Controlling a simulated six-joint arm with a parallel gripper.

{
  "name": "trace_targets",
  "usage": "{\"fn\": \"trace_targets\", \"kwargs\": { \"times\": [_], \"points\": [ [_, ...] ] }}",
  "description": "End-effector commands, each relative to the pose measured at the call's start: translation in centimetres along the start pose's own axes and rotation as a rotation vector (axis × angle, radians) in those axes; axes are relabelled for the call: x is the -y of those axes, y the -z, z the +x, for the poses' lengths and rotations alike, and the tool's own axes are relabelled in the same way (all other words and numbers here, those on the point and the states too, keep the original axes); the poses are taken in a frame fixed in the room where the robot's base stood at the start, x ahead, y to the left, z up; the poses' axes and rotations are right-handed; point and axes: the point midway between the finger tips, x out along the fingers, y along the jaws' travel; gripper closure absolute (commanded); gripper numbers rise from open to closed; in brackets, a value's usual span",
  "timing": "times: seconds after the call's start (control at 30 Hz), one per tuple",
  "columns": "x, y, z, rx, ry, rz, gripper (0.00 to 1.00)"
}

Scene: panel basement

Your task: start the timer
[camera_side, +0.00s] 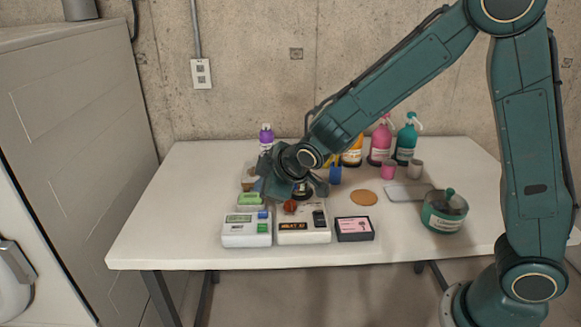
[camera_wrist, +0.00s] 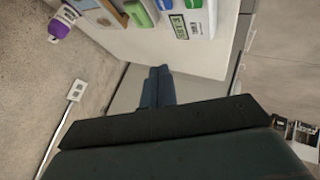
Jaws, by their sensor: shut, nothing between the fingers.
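A white box (camera_side: 247,232) with a green display and blue and green buttons stands at the table's front left. A second box (camera_side: 304,237) has an orange-lit display, a red knob (camera_side: 290,207) and a black switch. I cannot read which one is the timer. My gripper (camera_side: 284,190) is above the table behind these boxes, partly covering what lies behind it. In the wrist view my gripper's fingers (camera_wrist: 158,75) are together and empty. The white box (camera_wrist: 190,20) shows there at the top, apart from the fingertips.
A black box with a pink face (camera_side: 354,229) stands right of the second box. The wrist view also shows a purple bottle (camera_wrist: 60,25).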

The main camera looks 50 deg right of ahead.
Motion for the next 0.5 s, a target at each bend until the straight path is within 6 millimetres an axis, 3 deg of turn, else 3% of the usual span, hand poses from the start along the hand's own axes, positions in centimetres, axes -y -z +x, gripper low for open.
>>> {"fn": "trace_targets", "kwargs": {
  "times": [0.5],
  "points": [
    [1.8, -1.9, 2.4, 0.004, 0.002, -0.001, 1.00]
  ]
}}
